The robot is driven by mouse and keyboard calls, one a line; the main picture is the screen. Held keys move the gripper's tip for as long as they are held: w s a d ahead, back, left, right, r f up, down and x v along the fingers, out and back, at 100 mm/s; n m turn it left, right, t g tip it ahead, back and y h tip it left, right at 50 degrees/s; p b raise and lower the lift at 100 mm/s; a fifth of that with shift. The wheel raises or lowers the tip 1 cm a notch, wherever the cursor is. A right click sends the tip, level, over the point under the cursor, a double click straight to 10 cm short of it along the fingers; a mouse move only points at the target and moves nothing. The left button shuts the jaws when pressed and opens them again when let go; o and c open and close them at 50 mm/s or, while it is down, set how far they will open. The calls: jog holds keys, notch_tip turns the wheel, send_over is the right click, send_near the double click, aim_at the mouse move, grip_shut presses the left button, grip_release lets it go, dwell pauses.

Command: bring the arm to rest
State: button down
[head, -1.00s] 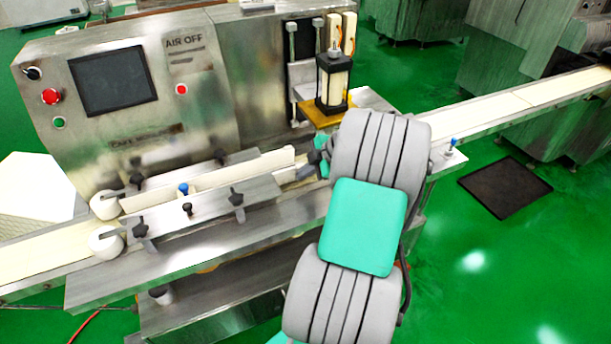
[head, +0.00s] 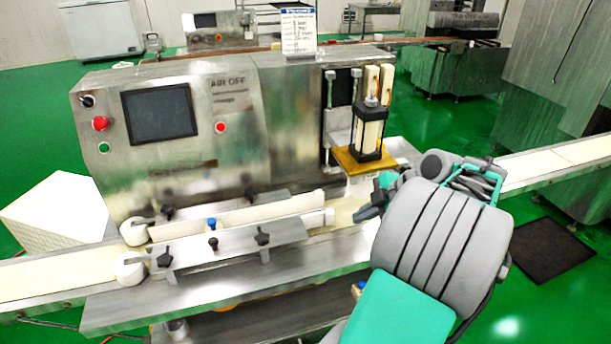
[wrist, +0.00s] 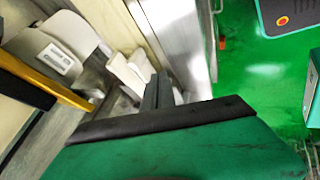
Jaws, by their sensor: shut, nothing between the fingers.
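My arm rises from the lower right of the head view, its grey and green links in front of the machine's right end. My gripper (head: 372,212) is at the end of the arm, its dark fingers pointing left over the conveyor, just below the yellow plate. In the wrist view the dark finger part (wrist: 158,92) shows with nothing held. The fingers look closed together. The encrusting machine (head: 240,150) stands to the left of the gripper.
The conveyor (head: 50,268) runs along the machine's front, with guide rails (head: 235,242) on it. The yellow plate (head: 350,158) with a black-framed cylinder (head: 369,130) is close above the gripper. Green floor (head: 480,120) lies open behind, and a dark mat (head: 545,250) lies at right.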

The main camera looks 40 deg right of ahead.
jog(key=s+d+f+m+g+h, duration=0.15)
jog(key=s+f+m, duration=0.6)
jog(key=m, duration=0.95)
jog(key=s+a+f+m+g, duration=0.2)
jog(key=s+a+m+g, duration=0.2)
jog(key=s+a+m, duration=0.15)
jog(key=w+a+r+n+p, duration=0.1)
jog(key=w+a+r+n, duration=0.2)
jog(key=a, duration=0.6)
jog(key=w+a+r+n+t+h+p, duration=0.1)
jog(key=w+a+r+n+p, duration=0.1)
jog(key=a+r, duration=0.3)
jog(key=w+a+r+n+t+p, duration=0.1)
jog(key=w+a+r+n, duration=0.2)
jog(key=a, duration=1.1)
jog(key=shift+w+r+n, duration=0.4)
jog(key=shift+w+n, duration=0.35)
jog(key=shift+w, duration=0.35)
